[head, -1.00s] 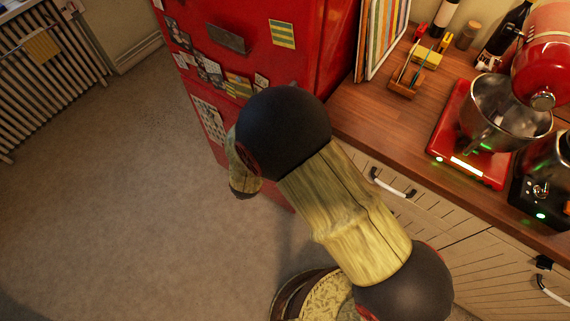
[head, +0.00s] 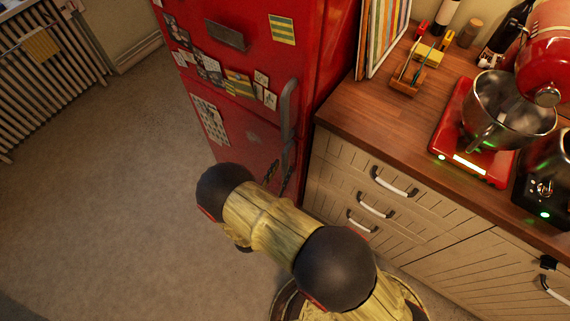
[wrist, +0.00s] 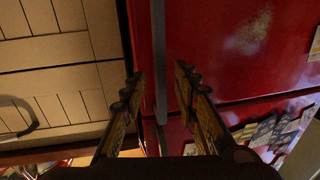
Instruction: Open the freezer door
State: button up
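The red fridge-freezer (head: 262,60) stands at the back in the head view, its doors closed. A long grey upright handle (head: 288,112) runs along its right edge. In the wrist view the grey handle (wrist: 158,50) runs down between my gripper's fingers beside the red door (wrist: 220,50), with a door seam lower in that picture. My gripper (wrist: 160,74) is open, with one dark finger on each side of the handle and gaps visible. In the head view my gripper (head: 278,174) is low at the fridge's front right edge, partly hidden by my arm. Contact with the handle cannot be told.
Drawers with white handles (head: 375,207) and a wooden worktop (head: 370,120) stand right beside the fridge. A radiator (head: 45,70) is at far left. The floor (head: 120,190) before the fridge is clear.

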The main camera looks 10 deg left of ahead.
aim_at(284, 165)
jog(key=shift+w+d+b, duration=0.15)
jog(key=shift+w+d, duration=0.05)
jog(key=shift+w, duration=0.65)
jog(key=shift+w+d+b, duration=0.15)
jog(key=shift+w, duration=0.7)
jog(key=shift+c, duration=0.4)
grip_shut()
